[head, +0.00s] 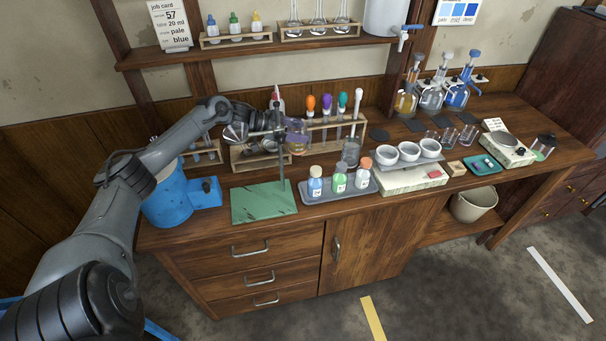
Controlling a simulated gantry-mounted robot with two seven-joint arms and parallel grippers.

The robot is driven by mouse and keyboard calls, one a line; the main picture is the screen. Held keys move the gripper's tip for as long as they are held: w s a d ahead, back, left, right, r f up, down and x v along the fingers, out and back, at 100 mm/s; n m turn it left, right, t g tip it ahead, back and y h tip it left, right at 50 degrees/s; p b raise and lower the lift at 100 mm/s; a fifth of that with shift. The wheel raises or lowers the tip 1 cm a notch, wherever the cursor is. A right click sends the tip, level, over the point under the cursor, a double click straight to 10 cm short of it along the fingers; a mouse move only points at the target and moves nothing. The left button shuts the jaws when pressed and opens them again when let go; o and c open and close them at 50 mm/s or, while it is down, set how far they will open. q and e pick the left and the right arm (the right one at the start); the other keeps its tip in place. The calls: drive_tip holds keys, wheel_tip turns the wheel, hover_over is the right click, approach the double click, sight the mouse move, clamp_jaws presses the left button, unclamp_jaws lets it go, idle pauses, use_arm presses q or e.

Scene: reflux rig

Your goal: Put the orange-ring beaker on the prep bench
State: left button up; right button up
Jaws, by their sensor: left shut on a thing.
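My left arm reaches in from the left over the bench. The prep bench (220,240) is the wooden bench with drawers below. My right gripper is not in view.
The stand's green base (264,202) lies at the bench front. Close by are a tray of small bottles (340,189), a beaker holding a white-topped rod (351,152), a blue container (166,195) and white bowls (409,151). Several small beakers (448,136) stand farther right.

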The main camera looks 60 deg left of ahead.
sight(304, 152)
use_arm(q)
drive_tip(key=f, duration=0.2)
drive_tip(key=w+d+f+b, duration=0.1)
drive_tip(key=f+b, duration=0.1)
drive_tip(key=f, duration=0.1)
drive_tip(key=shift+w+d+f, duration=0.15)
drive_tip(key=shift+d+f, duration=0.15)
drive_tip(key=shift+d, duration=0.1)
drive_tip(key=shift+f+b, duration=0.35)
drive_tip(key=shift+f, duration=1.1)
drive_tip(key=shift+f, duration=0.1)
drive_tip(key=o, duration=1.1)
drive_tip(key=shift+o, duration=0.2)
drive_tip(key=shift+p+v, duration=0.4)
drive_tip(key=shift+v, duration=0.45)
drive_tip(key=shift+n, duration=0.3)
drive_tip(key=p+v, duration=0.3)
drive_tip(key=v, duration=0.5)
drive_tip(key=shift+s+p, duration=0.3)
drive_tip(key=shift+s, duration=0.05)
drive_tip(key=shift+v, duration=0.85)
